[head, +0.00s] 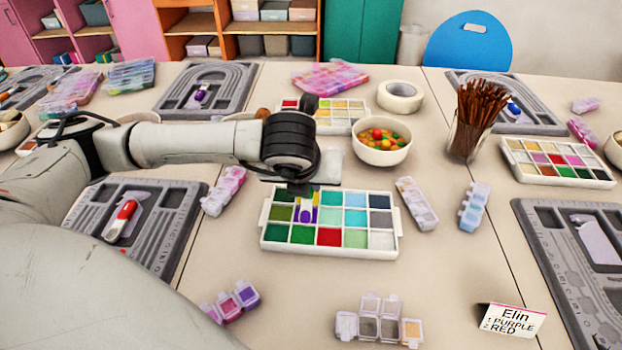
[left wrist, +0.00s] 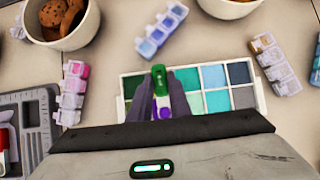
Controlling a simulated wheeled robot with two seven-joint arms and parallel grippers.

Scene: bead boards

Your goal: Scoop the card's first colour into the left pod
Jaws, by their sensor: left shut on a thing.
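The white bead tray (head: 330,251) stands mid-table with coloured compartments. My left gripper (head: 304,208) points down over its left part and is shut on a scoop with a green handle (left wrist: 159,77). A white part and purple show below the handle in the left wrist view; whether the scoop's end touches beads I cannot tell. The card (head: 513,320) reads "Elin, 1 PURPLE, 2 RED". Small lidded pods lie around the tray: a pink and purple pod (head: 231,303) front left, a clear pod (head: 379,325) in front, and a pink pod (head: 223,191) left. My right gripper is not in view.
A bowl of beads (head: 382,143), a tape roll (head: 400,96) and a glass of brown sticks (head: 472,125) stand behind the tray. Grey boards lie left (head: 171,207) and right (head: 530,222). A blue pod (head: 474,207) lies right.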

